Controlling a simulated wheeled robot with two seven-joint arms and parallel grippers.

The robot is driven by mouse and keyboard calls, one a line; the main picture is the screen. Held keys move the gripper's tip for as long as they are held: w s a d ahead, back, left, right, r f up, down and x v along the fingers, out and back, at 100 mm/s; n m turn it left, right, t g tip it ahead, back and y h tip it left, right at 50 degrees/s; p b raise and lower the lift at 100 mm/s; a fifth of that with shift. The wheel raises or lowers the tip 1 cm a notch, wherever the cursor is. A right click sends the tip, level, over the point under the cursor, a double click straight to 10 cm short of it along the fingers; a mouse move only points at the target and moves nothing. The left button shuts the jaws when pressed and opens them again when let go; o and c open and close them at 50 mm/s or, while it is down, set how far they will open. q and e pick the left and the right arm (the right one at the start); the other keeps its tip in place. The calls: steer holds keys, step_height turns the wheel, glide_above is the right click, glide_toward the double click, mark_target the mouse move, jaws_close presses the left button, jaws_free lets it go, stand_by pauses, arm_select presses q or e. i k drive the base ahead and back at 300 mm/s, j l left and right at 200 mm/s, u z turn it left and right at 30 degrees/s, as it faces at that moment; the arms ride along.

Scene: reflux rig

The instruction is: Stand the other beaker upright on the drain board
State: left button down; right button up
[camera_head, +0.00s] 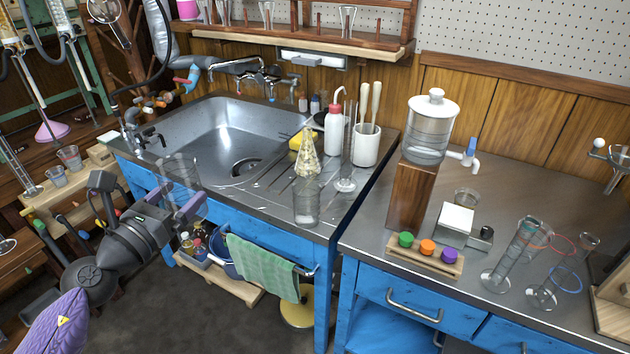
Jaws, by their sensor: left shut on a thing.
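My left gripper (178,207) is at the left, in front of the sink's front edge. It is shut on a clear glass beaker (180,172), which it holds in the air, roughly upright. The beaker is faint and its lower part is partly hidden by the fingers. The steel drain board (262,186) is to the right of the sink basin. One beaker (306,208) stands upright near its front edge. My right gripper is not in view.
The drain board also holds a conical flask-like item (306,156), a glass cylinder (346,165), a wash bottle (334,130) and a white pot (366,146) of pestles. The grooved area left of the standing beaker is clear. A green towel (262,268) hangs in front.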

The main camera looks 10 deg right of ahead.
mark_target(278, 189)
steer(key=i+l, duration=0.75)
steer(key=i, duration=0.1)
